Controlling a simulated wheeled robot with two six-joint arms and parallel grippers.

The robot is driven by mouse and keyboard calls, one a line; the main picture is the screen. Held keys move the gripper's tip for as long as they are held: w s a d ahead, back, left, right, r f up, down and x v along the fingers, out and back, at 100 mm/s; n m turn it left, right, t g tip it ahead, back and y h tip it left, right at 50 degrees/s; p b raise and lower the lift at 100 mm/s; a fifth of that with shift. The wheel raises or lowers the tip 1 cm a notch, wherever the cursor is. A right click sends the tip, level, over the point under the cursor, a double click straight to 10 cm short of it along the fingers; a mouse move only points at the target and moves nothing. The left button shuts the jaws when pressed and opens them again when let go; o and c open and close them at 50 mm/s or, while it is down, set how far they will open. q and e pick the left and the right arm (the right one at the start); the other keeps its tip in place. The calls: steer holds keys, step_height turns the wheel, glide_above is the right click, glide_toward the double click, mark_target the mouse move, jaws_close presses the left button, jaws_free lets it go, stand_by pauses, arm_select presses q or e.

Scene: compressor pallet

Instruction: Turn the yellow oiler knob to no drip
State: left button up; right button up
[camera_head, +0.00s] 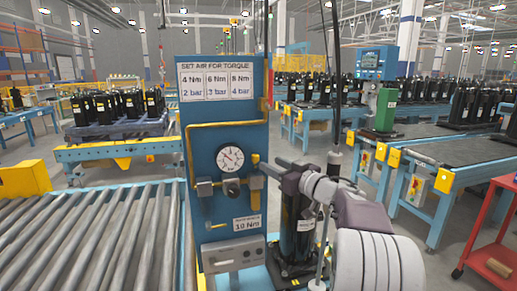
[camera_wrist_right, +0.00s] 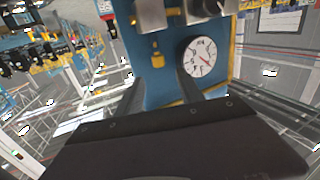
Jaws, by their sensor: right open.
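The yellow oiler knob (camera_head: 255,159) sits on top of the right-hand block (camera_head: 256,182) on the blue panel (camera_head: 225,115), right of the round pressure gauge (camera_head: 230,158). In the right wrist view, which is upside down, the knob (camera_wrist_right: 157,57) shows beside the gauge (camera_wrist_right: 200,57). My right gripper (camera_head: 270,163) comes in from the right, close to the knob. In the wrist view its two fingers (camera_wrist_right: 159,80) are open, with the knob between their tips in the picture. Contact cannot be told. My left gripper is not in view.
A sign (camera_head: 217,78) lists air pressures for torque. A black compressor (camera_head: 297,225) stands below my right arm. A roller conveyor (camera_head: 95,240) fills the lower left. A yellow pipe (camera_head: 187,150) edges the panel. A red cart (camera_head: 492,240) stands at the right.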

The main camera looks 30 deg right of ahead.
mark_target(257, 156)
steer(key=w, duration=0.5)
steer(key=w+p, duration=0.1)
steer(key=w, duration=0.1)
steer(key=shift+w+a, duration=0.25)
steer(key=shift+a, duration=0.15)
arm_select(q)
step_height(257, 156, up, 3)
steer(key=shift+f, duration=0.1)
arm_select(e)
jaws_close()
